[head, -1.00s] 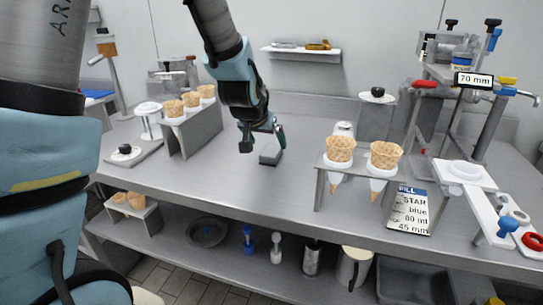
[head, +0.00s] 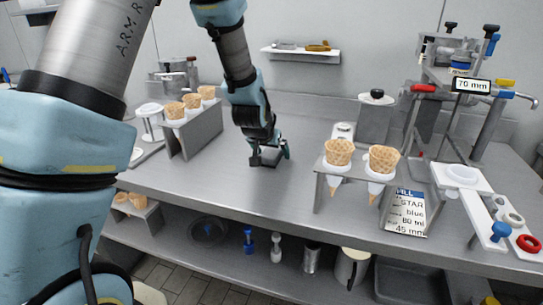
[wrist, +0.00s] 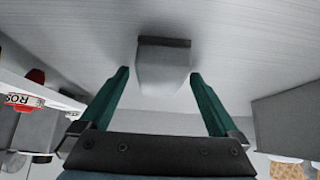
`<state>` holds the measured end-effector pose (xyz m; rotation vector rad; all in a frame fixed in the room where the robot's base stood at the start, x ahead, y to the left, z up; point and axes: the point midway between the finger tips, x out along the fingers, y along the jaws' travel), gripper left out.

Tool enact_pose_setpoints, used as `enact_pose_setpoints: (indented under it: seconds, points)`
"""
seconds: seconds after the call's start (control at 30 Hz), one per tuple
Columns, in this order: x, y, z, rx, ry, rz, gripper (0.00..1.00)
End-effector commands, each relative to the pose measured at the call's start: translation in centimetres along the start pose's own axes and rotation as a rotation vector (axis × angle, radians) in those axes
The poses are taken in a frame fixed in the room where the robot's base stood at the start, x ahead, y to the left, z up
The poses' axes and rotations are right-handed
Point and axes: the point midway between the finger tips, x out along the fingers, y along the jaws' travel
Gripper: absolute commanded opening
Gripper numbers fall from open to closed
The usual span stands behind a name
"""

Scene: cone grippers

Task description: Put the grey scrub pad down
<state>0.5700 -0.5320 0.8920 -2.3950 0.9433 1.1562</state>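The grey scrub pad (wrist: 163,66) is a small light grey block with a dark strip along one edge. In the wrist view it sits between and slightly beyond my two green fingertips, with a narrow gap at each side. In the head view the pad (head: 270,156) is at the steel counter (head: 235,190), left of the two-cone stand, and partly hidden by my fingers. My gripper (head: 271,154) is low over the counter, its fingers spread to either side of the pad. It also shows open in the wrist view (wrist: 159,74).
A stand (head: 196,138) with several cones is left of my gripper; a two-cone stand (head: 340,172) is to the right. A printed card (head: 407,212) and a dispensing machine (head: 455,85) are farther right. The counter in front of my gripper is clear.

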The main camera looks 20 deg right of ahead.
Motion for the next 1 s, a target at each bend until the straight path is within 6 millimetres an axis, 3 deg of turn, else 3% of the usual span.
enact_pose_setpoints:
  seconds: [0.07, 0.83, 1.0]
  points:
    - [-0.01, -0.01, 0.01, 0.0, 0.0, 0.0, 0.9]
    - [-0.04, -0.01, 0.01, 0.0, 0.0, 0.0, 0.03]
    - [-0.1, -0.01, -0.06, 0.0, 0.0, 0.0, 0.01]
